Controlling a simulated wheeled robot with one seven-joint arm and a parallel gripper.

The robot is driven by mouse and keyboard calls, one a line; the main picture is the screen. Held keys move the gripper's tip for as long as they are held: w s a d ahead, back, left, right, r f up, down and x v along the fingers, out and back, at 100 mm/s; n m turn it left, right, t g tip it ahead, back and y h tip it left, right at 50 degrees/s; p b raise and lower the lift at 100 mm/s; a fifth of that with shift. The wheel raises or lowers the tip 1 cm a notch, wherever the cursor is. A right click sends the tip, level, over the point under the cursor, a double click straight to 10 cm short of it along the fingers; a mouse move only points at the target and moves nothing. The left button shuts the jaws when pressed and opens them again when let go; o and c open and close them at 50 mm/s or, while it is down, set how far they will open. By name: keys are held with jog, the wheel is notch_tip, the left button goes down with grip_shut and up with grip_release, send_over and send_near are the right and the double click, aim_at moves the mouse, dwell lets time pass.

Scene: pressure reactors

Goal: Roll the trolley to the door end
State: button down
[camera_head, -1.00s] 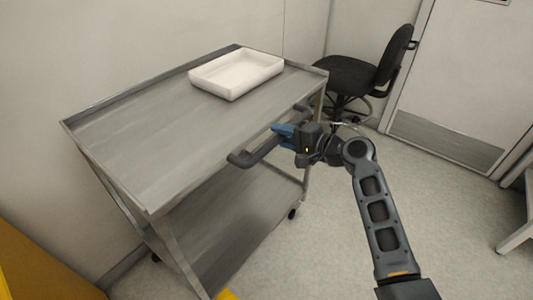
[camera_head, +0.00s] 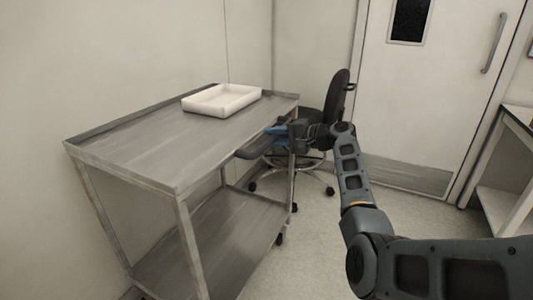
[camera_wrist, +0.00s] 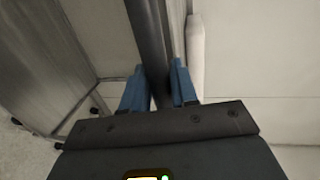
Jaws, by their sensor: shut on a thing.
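The trolley (camera_head: 150,150) is a grey metal two-shelf cart on castors, standing along the left wall in the head view. A dark push handle (camera_head: 250,150) sticks out from its right side. My gripper (camera_head: 277,130) is shut on this handle with its blue fingers. In the wrist view the handle bar (camera_wrist: 148,45) runs between the two blue fingers (camera_wrist: 158,88). A white tray (camera_head: 222,100) rests on the trolley's top shelf. The door (camera_head: 430,100), white with a small dark window and a metal kick plate, is at the back right.
A black swivel chair (camera_head: 335,110) stands just beyond the trolley's far right corner, in front of the door side. A bench (camera_head: 510,165) with a lower shelf stands at the right edge. Pale floor (camera_head: 330,235) is clear between trolley and bench.

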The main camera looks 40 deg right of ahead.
jog(key=shift+w+d+b, duration=0.25)
jog(key=shift+d+b, duration=0.1)
jog(key=shift+d, duration=0.85)
jog(key=c, duration=1)
grip_release()
jog(key=shift+a, duration=0.1)
jog(key=shift+p+v, duration=0.4)
jog(key=shift+v, duration=3.45)
